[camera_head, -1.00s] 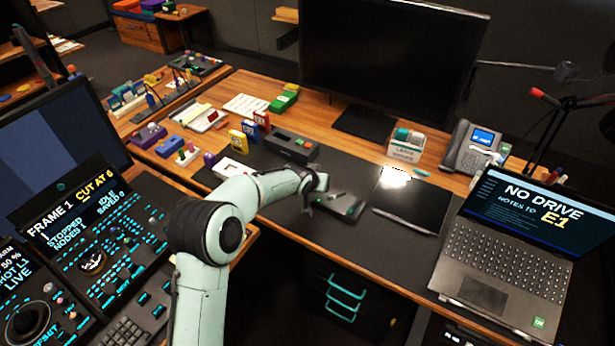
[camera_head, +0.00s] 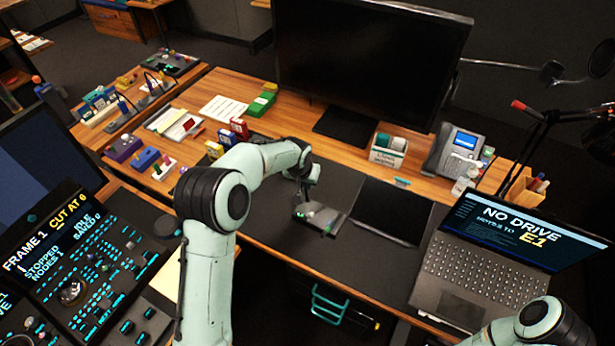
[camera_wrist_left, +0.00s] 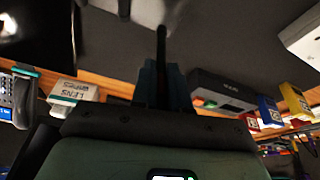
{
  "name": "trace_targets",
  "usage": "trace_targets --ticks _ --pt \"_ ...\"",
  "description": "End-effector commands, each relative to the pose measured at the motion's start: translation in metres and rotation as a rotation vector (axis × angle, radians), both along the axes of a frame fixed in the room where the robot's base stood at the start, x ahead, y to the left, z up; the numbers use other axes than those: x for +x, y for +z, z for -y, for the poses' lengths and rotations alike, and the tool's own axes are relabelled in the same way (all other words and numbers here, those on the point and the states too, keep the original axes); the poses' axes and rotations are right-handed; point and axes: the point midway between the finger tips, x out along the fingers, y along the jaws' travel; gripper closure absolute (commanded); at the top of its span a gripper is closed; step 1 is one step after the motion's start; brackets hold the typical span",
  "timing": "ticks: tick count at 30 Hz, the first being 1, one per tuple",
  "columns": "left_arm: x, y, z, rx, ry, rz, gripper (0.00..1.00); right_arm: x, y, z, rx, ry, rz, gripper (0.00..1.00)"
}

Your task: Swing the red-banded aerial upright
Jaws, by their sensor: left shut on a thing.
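A small grey device (camera_head: 323,218) with a green light lies on the dark desk mat. My left gripper (camera_head: 303,194) is over its left end, pointing down. In the left wrist view the gripper (camera_wrist_left: 162,75) is shut on a thin dark rod (camera_wrist_left: 161,45), which appears to be the aerial. The rod stands out past the fingertips. I cannot make out a red band on it, and its exact angle to the device is unclear. The fingers and arm hide part of it. My right gripper is out of view; only part of my right arm shows at bottom right.
A dark tablet (camera_head: 392,210) lies right of the device, and an open laptop (camera_head: 490,255) further right. A large monitor (camera_head: 370,60) stands behind. The mat in front of the device is clear.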

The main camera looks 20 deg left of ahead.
Motion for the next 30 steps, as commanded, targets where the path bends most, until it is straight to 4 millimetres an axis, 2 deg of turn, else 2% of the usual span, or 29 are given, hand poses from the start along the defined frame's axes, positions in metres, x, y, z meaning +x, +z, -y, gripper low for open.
trace_targets --ticks 11,12,13,14,23,26,30 --pt "-0.003 -0.002 0.001 -0.001 -0.001 -0.011 1.00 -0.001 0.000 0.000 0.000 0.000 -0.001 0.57" --pt "-0.003 -0.002 0.001 0.000 -0.001 -0.011 0.76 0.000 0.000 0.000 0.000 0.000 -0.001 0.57" --pt "-0.003 -0.002 0.001 -0.001 -0.001 -0.011 0.66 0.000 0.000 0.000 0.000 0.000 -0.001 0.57" --pt "-0.003 -0.002 0.001 -0.001 -0.001 -0.010 0.62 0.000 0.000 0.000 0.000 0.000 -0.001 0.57" --pt "-0.002 0.000 0.001 -0.001 0.000 -0.007 0.62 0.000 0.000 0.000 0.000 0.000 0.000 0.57" --pt "-0.004 0.008 0.001 -0.001 0.000 -0.005 0.62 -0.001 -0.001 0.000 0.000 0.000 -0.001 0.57" --pt "-0.012 0.031 0.001 -0.001 0.000 -0.004 0.62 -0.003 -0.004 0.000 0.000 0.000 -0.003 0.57"
